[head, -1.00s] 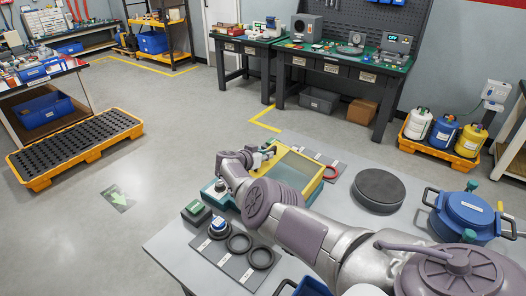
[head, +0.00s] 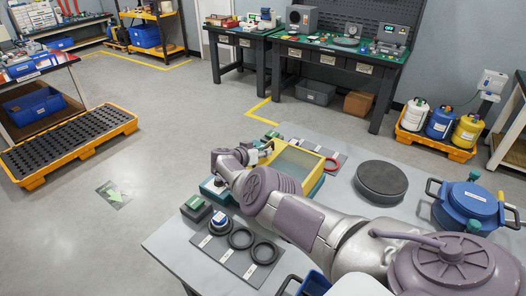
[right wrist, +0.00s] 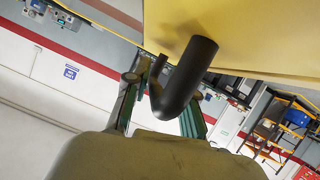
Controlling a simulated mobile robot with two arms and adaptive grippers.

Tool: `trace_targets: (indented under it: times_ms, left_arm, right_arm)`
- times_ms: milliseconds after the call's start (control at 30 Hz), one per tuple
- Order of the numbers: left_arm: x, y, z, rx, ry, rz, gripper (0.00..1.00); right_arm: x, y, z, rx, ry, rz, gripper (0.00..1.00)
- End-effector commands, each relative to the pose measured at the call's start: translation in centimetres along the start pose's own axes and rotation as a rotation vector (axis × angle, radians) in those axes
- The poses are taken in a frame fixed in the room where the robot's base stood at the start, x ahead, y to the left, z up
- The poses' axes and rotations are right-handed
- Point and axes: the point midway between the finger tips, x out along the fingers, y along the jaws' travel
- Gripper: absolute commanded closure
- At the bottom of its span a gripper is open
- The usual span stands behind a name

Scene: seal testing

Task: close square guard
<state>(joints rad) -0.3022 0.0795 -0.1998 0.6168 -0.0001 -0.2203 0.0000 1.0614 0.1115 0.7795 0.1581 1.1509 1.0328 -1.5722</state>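The square guard (head: 296,167), a yellow frame with a clear panel, is on a teal-based device (head: 211,188) on the grey table. I cannot tell its exact angle from the head view. My right gripper (head: 261,153) is at the guard's far left edge, partly hidden by my own wrist. In the right wrist view a black curved handle (right wrist: 187,85) stands out from the guard's yellow face (right wrist: 255,35). The fingers of my right gripper (right wrist: 158,110) are apart, on either side of the handle; contact is unclear. My left gripper is not in view.
A mat with several black rings (head: 240,240) and a green button box (head: 195,207) lie in front of the device. A dark round disc (head: 381,181) and a blue pot (head: 467,207) stand to the right.

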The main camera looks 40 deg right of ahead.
Motion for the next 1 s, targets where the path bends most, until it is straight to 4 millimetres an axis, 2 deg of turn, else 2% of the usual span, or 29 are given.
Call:
trace_targets:
  times_ms: [267,467,667,1000]
  left_arm:
    - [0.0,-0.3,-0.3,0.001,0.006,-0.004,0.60]
    - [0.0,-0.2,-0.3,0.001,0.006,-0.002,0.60]
    - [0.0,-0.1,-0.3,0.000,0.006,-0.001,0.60]
    - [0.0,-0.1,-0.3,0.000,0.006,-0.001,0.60]
  right_arm:
    - [-0.2,-0.1,-0.2,0.003,0.002,0.000,0.75]
    - [-1.2,-0.4,-0.2,0.005,0.004,-0.003,0.75]
    - [-2.6,-0.1,0.0,0.005,0.000,0.000,0.75]
    - [-6.7,-0.1,0.0,0.002,-0.001,0.000,0.75]
